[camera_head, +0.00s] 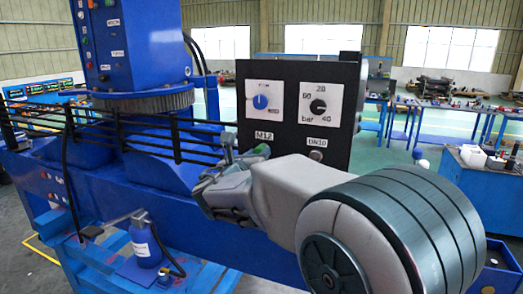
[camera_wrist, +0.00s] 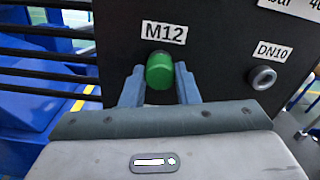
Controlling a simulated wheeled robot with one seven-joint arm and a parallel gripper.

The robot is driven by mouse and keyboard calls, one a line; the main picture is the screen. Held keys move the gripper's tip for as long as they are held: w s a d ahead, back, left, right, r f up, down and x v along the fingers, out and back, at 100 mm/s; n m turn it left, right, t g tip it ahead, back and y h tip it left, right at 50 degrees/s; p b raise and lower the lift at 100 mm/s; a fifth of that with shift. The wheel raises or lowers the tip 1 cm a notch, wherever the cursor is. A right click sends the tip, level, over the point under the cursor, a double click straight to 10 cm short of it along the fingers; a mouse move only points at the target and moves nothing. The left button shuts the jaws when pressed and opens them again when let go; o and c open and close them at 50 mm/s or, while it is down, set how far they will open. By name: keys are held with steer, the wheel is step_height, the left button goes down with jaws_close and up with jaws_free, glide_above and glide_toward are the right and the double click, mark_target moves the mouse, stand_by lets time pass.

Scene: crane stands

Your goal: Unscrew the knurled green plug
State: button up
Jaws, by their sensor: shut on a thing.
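The knurled green plug (camera_wrist: 160,72) sticks out of the dark panel (camera_wrist: 215,40) just below the M12 label (camera_wrist: 164,33) in the wrist view. My gripper (camera_wrist: 159,80) has one finger on each side of the plug and is shut on it. The plug's far end at the panel is mostly hidden, so I cannot tell how far it is screwed in. In the head view my gripper (camera_head: 235,160) reaches the lower left of the panel, and my wrist and fingers hide most of the plug there.
A round grey DN10 fitting (camera_wrist: 263,77) sits right of the plug. Two dials, one a black knob (camera_head: 318,106), are higher on the panel. Black rails (camera_head: 130,125) run close on the left. A blue bottle (camera_head: 145,240) stands on the lower blue frame.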

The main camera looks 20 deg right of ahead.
steer(key=n+p, duration=0.3)
steer(key=shift+r+p, duration=0.15)
steer(key=shift+p, duration=0.25)
steer(key=shift+f+n, duration=0.25)
steer(key=shift+n, duration=0.75)
steer(key=n, duration=0.5)
steer(key=o, duration=1.1)
steer(key=shift+r, duration=0.1)
steer(key=shift+c, duration=0.6)
